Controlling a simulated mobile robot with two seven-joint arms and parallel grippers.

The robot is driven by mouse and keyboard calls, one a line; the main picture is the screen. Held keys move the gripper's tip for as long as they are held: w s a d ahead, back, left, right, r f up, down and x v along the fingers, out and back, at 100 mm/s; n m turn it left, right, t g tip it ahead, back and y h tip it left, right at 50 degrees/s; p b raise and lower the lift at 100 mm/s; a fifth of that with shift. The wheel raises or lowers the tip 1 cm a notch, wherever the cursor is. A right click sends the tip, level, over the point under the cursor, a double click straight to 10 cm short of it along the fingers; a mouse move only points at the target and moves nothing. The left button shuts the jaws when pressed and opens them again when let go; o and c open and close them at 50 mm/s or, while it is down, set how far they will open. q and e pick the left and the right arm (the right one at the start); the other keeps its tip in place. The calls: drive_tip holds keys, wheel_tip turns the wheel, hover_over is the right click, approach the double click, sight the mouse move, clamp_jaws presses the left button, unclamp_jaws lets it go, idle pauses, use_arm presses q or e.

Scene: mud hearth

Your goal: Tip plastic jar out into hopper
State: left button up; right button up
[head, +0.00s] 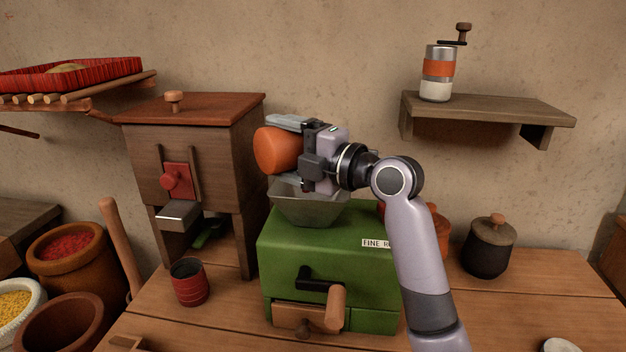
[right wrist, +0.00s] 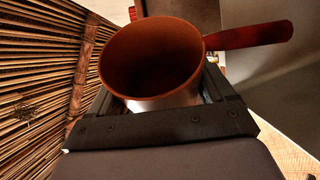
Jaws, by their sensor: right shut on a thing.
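The orange plastic jar (head: 279,150) is held tilted over on its side, just above the hopper. In the right wrist view the jar (right wrist: 150,62) shows its round open mouth, with a dark inside; I cannot tell whether anything is in it. My right gripper (head: 290,155) is shut on the jar, above the grey tapered hopper (head: 308,210). The hopper sits on top of the green grinder (head: 330,258); its inside is hidden from the head view. My left gripper is not in view.
A wooden mill (head: 190,145) stands close on the left, with a red cup (head: 190,283) before it. The grinder's crank handle (head: 335,308) sticks out in front. A dark lidded pot (head: 488,248) stands right. A hand grinder (head: 438,75) sits on the wall shelf (head: 490,108).

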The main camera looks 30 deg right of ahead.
drive_tip(key=shift+d+r+m+t+b, duration=0.25)
drive_tip(key=shift+d+m+t, duration=0.05)
drive_tip(key=shift+m, duration=0.45)
drive_tip(key=shift+d+r+m+t+b, duration=0.2)
drive_tip(key=shift+d+m+t+b, duration=0.1)
drive_tip(key=shift+m, duration=0.4)
drive_tip(key=shift+d+r+m+t+b, duration=0.2)
drive_tip(key=shift+d+r+m+t, duration=0.1)
drive_tip(key=shift+m, duration=0.45)
idle(1.8)
